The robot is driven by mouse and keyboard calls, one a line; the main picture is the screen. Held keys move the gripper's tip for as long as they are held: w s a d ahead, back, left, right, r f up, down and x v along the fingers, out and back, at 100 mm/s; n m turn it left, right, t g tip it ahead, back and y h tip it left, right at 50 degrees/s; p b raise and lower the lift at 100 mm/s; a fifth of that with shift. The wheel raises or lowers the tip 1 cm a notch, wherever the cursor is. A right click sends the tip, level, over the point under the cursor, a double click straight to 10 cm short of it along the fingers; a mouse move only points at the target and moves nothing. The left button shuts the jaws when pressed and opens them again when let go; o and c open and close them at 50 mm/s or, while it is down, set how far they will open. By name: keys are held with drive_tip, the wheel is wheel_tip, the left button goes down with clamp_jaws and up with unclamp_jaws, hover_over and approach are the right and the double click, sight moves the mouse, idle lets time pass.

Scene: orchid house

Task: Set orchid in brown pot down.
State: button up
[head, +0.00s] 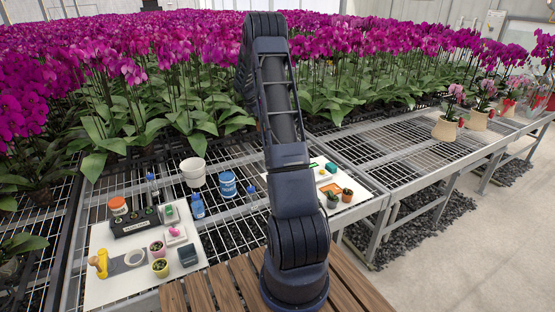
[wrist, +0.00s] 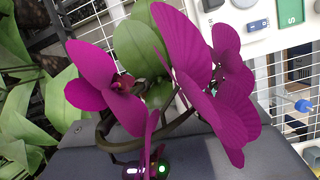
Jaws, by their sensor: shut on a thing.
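In the wrist view an orchid (wrist: 228,100) with large magenta petals, a green leaf and a curved stem fills the middle. Its pot is hidden, so I cannot see the brown colour or what is under it. The dark body of my gripper (wrist: 215,158) lies along the bottom of the wrist view, close to the stem. The fingertips are hidden; my gripper is shut on the orchid. In the head view my upright arm fills the centre, and neither my gripper nor the held orchid can be made out.
Left white board (head: 110,290) holds a black rack (head: 135,222), small pots and a yellow tool (head: 99,264). A white pot (head: 193,171), blue tub (head: 227,185) and blue bottle (head: 197,207) stand on the mesh bench. The right mesh bench (head: 400,172) has free room. Orchids crowd behind.

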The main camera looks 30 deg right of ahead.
drive_tip(key=s+d+n, duration=0.1)
drive_tip(key=d, duration=0.9)
drive_tip(key=f, duration=1.9)
drive_tip(key=shift+s+d+f, duration=0.15)
drive_tip(key=shift+s+f, duration=0.05)
drive_tip(key=shift+f, duration=0.2)
drive_tip(key=shift+f, duration=0.1)
drive_tip(key=o, duration=1.1)
drive_tip(key=shift+c, duration=0.2)
